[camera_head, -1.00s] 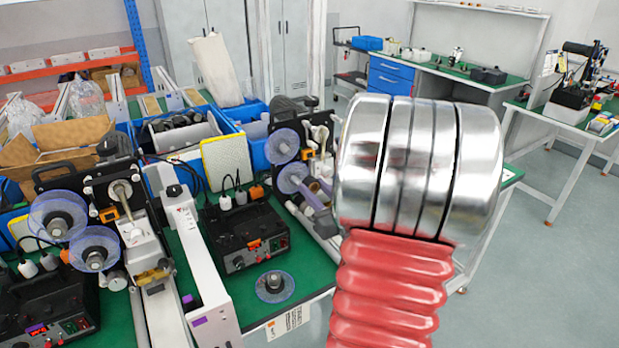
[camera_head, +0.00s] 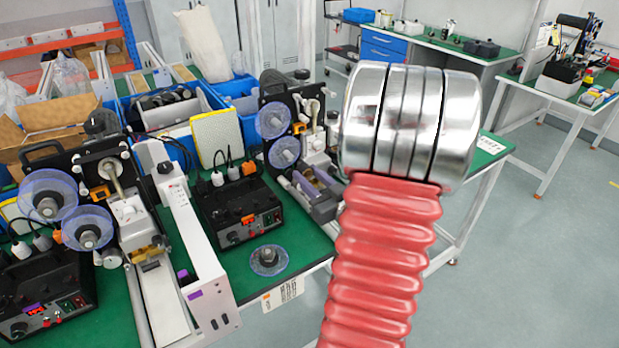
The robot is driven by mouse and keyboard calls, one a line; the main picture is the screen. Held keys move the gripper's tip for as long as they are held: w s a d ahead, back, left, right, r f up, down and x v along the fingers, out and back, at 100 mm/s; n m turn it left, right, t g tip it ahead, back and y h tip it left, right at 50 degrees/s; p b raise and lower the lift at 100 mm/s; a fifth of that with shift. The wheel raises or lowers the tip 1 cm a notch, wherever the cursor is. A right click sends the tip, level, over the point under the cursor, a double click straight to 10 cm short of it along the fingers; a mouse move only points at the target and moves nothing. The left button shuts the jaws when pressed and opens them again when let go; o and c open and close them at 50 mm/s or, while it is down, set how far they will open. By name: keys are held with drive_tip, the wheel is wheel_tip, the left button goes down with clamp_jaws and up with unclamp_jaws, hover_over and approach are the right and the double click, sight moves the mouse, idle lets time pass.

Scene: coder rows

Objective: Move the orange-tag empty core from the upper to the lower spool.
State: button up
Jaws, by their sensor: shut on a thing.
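Two coders with clear bluish spools stand on the green bench. The left coder's upper spool (camera_head: 47,196) and lower spool (camera_head: 88,229) sit on its left side, with an orange tag (camera_head: 100,196) beside them. The rear coder's upper spool (camera_head: 272,120) and lower spool (camera_head: 284,153) show left of my arm, also with an orange tag (camera_head: 298,128). I cannot tell which spool carries the orange-tag empty core. A loose clear disc with a dark hub (camera_head: 268,260) lies flat on the bench. My gripper is not in view; only my arm's silver joint and red bellows show.
A black control box (camera_head: 238,215) stands between the coders, and another (camera_head: 45,300) at the lower left. A long white housing (camera_head: 188,235) lies beside the left coder. A yellow-faced pad (camera_head: 215,138) and blue bins stand behind. The floor at right is clear.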

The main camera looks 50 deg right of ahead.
sight(291, 159)
drive_tip(key=shift+w, duration=0.15)
drive_tip(key=shift+x, duration=2.35)
drive_tip(key=shift+x, duration=1.85)
idle(1.2)
drive_tip(key=o, duration=1.1)
drive_tip(key=shift+c, duration=0.2)
drive_tip(key=v, duration=1.3)
drive_tip(key=shift+s, duration=0.4)
